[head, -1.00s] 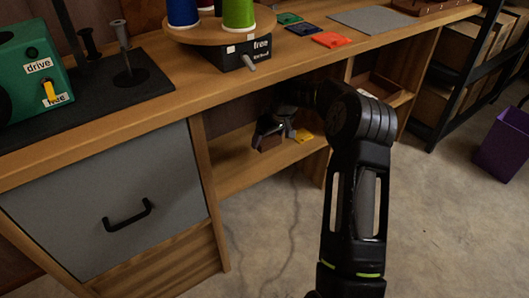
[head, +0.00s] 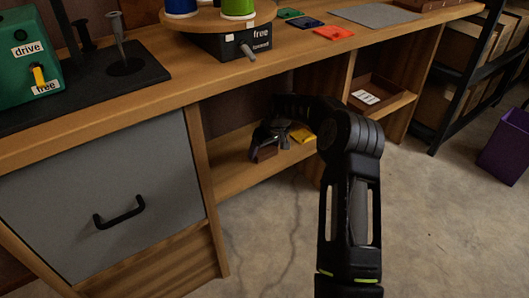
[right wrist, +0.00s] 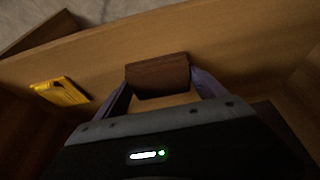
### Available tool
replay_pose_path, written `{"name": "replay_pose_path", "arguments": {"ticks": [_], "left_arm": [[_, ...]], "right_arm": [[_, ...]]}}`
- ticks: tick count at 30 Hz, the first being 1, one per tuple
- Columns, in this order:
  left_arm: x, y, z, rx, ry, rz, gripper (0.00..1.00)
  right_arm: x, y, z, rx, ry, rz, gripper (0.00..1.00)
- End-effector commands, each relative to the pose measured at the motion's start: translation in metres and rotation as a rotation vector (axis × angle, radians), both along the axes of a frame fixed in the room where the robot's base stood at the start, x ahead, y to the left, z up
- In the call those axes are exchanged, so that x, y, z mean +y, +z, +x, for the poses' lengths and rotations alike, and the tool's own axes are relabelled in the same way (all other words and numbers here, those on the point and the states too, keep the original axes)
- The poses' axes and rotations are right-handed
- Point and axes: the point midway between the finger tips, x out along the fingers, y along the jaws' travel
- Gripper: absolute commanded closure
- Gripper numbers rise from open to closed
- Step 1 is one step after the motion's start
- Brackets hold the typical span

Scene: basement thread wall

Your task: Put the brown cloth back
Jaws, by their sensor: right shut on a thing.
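The brown cloth (right wrist: 158,74) is a small folded piece between the two fingers of my right gripper (right wrist: 163,85) in the right wrist view. In the head view the cloth (head: 266,152) shows small and dark on the shelf under the bench, at the fingertips of my right gripper (head: 264,145). The gripper is shut on it. I cannot tell whether the cloth touches the shelf (head: 235,175). A yellow folded cloth (head: 302,134) lies on the same shelf, to the right of the gripper; it also shows in the right wrist view (right wrist: 60,93). My left gripper is out of view.
The bench top (head: 180,100) overhangs the shelf. A grey drawer front (head: 110,200) stands left of the opening. Red (head: 334,33), blue and green pieces lie on the bench.

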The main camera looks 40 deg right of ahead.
Motion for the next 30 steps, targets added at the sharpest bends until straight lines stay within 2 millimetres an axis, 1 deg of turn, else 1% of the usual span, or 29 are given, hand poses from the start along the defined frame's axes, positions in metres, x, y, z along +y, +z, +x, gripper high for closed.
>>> {"name": "replay_pose_path", "arguments": {"ticks": [7,12,13,20,26,30], "left_arm": [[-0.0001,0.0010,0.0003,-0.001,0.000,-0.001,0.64],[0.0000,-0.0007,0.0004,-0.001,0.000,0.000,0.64],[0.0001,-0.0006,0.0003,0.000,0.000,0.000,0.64],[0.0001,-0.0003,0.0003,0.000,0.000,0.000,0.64],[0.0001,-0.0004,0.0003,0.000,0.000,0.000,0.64],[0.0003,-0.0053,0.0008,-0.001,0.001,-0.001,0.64]], "right_arm": [[-0.0004,0.0015,0.0006,-0.002,0.000,-0.001,0.57],[-0.0001,-0.0034,0.0005,-0.001,-0.001,0.000,0.57],[-0.0001,-0.0035,0.0005,-0.002,-0.001,0.000,0.18],[-0.0002,-0.0029,0.0004,-0.002,-0.001,0.000,0.00],[-0.0003,-0.0028,0.0004,-0.002,-0.001,-0.001,0.00],[-0.0008,-0.0046,0.0003,-0.002,-0.001,-0.001,0.00]]}}
